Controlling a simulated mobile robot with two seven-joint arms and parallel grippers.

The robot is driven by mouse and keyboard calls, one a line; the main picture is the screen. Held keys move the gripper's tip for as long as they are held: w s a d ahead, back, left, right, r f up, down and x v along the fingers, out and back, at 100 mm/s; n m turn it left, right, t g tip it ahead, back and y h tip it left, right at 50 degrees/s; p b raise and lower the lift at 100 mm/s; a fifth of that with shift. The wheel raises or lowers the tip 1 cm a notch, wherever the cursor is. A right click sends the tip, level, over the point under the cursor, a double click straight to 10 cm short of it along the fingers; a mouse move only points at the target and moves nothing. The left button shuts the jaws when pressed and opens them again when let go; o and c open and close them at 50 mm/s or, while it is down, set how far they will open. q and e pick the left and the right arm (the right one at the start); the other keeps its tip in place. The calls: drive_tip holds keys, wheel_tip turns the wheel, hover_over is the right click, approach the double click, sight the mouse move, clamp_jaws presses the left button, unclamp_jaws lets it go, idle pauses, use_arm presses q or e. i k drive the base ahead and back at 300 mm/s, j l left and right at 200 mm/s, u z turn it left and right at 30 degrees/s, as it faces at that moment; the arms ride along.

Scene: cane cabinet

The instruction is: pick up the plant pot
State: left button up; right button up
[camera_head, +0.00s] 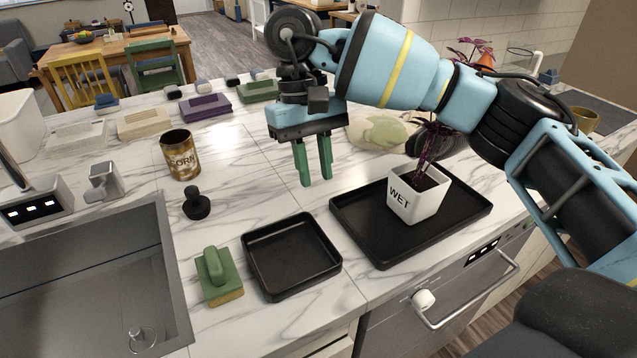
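The plant pot (418,201) is a white square pot marked "WET", standing upright on a large black tray (365,245). A dark purple plant grows from it, and my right arm hides part of the plant. My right gripper (316,182) has green fingers pointing down, with a narrow gap between them and nothing held. It hangs above the counter, to the left of the pot and apart from it. My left gripper is not in view.
A smaller black square tray (290,290) lies left of the large one. Several containers line the back. The counter's front edge is close to the large tray.

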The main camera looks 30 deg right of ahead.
sight(417, 190)
drive_tip(key=z, duration=1.35)
